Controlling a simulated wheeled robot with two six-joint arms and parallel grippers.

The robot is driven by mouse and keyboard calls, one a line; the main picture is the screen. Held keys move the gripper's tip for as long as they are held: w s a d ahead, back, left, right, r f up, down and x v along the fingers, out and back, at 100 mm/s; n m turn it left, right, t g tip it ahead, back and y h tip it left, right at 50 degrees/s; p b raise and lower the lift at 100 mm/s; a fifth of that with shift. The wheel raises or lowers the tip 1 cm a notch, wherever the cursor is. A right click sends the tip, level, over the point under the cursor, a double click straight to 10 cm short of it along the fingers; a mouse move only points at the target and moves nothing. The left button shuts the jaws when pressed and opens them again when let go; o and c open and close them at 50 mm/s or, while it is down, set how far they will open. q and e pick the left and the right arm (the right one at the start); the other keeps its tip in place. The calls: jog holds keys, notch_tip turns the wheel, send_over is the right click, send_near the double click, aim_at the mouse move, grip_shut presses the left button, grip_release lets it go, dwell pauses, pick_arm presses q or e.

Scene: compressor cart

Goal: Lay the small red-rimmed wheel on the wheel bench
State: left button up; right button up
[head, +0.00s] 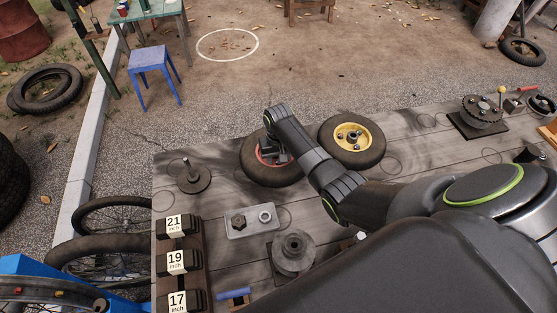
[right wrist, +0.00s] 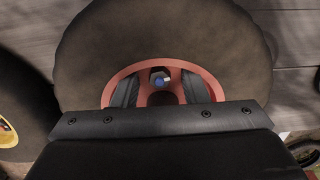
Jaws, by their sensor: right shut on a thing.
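The small red-rimmed wheel (head: 255,174) has a dark tyre and lies flat, rim facing up, at the far edge of the grey plank bench (head: 415,155). I cannot tell if it touches the planks. My right gripper (head: 272,153) reaches down over its hub and is shut on it. In the right wrist view, the fingers (right wrist: 160,93) sit inside the red rim (right wrist: 160,67), on either side of a hub hole with a small blue spot. The tyre (right wrist: 160,35) fills much of that view. My arm hides part of the wheel in the head view. My left gripper is not in view.
A yellow-rimmed wheel (head: 372,157) lies close on the right. A round base with a post (head: 194,180) stands on the left. Nearer are a tray with nuts (head: 252,228), a grey stepped hub (head: 293,252) and a numbered rack (head: 177,263). A sprocket stand (head: 482,113) is far right.

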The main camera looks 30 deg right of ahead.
jog(key=shift+w+r, duration=0.1)
jog(key=o, duration=1.1)
notch_tip(320, 180, up, 12)
